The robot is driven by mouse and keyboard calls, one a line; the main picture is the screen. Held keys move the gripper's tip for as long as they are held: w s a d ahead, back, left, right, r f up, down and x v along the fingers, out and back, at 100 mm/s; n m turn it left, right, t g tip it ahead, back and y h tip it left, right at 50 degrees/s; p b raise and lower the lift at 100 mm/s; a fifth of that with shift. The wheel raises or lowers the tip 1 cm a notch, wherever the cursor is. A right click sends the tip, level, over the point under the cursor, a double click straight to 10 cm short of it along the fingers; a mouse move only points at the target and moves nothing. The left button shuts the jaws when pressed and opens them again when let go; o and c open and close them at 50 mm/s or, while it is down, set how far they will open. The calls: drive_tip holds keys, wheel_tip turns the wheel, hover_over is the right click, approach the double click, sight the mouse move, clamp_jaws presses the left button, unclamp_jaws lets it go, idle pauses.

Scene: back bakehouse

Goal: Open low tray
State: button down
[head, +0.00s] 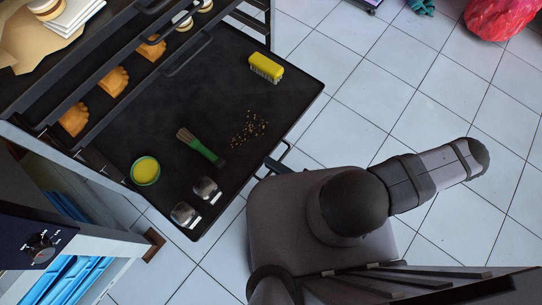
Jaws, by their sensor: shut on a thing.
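The low tray (235,75) is a wide black tray that stands far out from the rack over the tiled floor. Its handle (287,150) is a dark bar on the front edge. My gripper (272,165) is at that front edge and is shut on the handle; my own arm hides part of the grip. On the tray are a yellow scrubbing brush (266,68), a brush with a green handle (203,146), a bowl with yellow contents (146,170), scattered crumbs (249,128) and two small shiny dark items (205,188).
Upper trays with golden pastries (113,82) and another handle (188,52) sit above the low tray's back. A dark panel with a knob (41,247) and blue crates (75,278) are at lower left. A red bag (498,18) lies at top right. The tiled floor (380,85) is clear at right.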

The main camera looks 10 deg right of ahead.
drive_tip(key=f+b+v, duration=0.1)
drive_tip(key=v, duration=0.7)
drive_tip(key=shift+d+f, duration=0.2)
drive_tip(key=shift+f, duration=0.45)
drive_tip(key=shift+s, duration=0.1)
drive_tip(key=c, duration=1.9)
unclamp_jaws()
drive_tip(key=shift+a, duration=0.1)
drive_tip(key=shift+a+r, duration=0.1)
drive_tip(key=shift+r, duration=0.15)
